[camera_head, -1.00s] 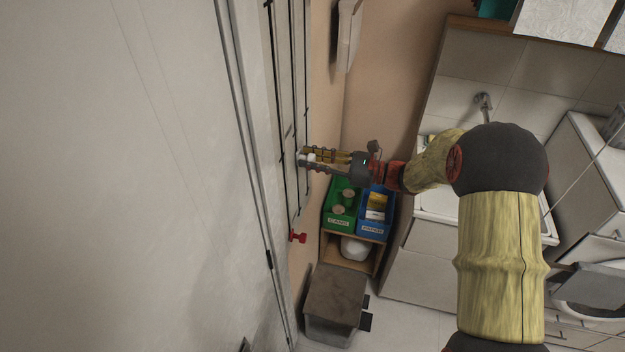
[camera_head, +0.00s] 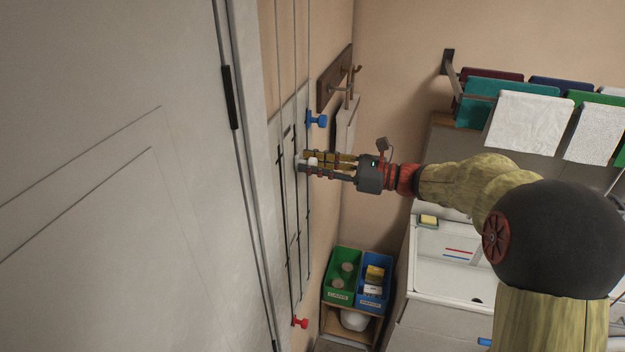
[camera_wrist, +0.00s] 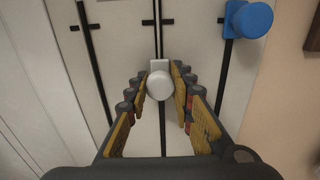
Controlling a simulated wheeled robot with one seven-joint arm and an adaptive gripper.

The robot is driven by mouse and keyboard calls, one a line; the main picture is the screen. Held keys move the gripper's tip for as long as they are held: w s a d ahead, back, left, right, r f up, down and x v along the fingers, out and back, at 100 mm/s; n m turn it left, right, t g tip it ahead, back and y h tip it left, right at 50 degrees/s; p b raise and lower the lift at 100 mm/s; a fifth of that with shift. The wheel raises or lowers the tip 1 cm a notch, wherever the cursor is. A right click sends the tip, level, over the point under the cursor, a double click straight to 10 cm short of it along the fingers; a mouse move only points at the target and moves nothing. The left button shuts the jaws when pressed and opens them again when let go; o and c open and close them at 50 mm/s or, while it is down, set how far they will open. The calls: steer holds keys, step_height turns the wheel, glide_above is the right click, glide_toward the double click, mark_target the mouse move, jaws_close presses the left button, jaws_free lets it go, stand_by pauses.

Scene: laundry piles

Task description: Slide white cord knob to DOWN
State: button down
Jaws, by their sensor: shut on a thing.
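The white cord knob (camera_wrist: 160,84) is in the middle of the wrist view, round-headed on a small white base, on a dark vertical cord. My gripper (camera_wrist: 159,80) has its two yellow-padded fingers on either side of it, closed on it at the tips. In the head view my gripper (camera_head: 303,163) reaches left to the cord panel (camera_head: 287,130), with the white knob (camera_head: 312,161) partly hidden between the fingers. A blue knob (camera_head: 316,120) sits above, on the cord to the right. A red knob (camera_head: 300,322) sits low on the panel. I cannot read any DOWN mark.
A grey door (camera_head: 110,180) fills the left. Wall hooks (camera_head: 338,80) are above my gripper. A green bin (camera_head: 343,290) and a blue bin (camera_head: 372,302) stand on a low shelf. A sink (camera_head: 440,265) and hanging towels (camera_head: 525,122) are at right.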

mark_target(295, 138)
step_height(295, 138, up, 6)
steer(key=shift+r+p, duration=0.15)
steer(key=shift+p, duration=1)
steer(key=c, duration=1.5)
jaws_free()
steer(key=shift+c, duration=0.2)
steer(key=shift+o, duration=0.2)
steer(key=shift+d, duration=0.1)
steer(key=v, duration=1.1)
steer(key=shift+d, duration=0.4)
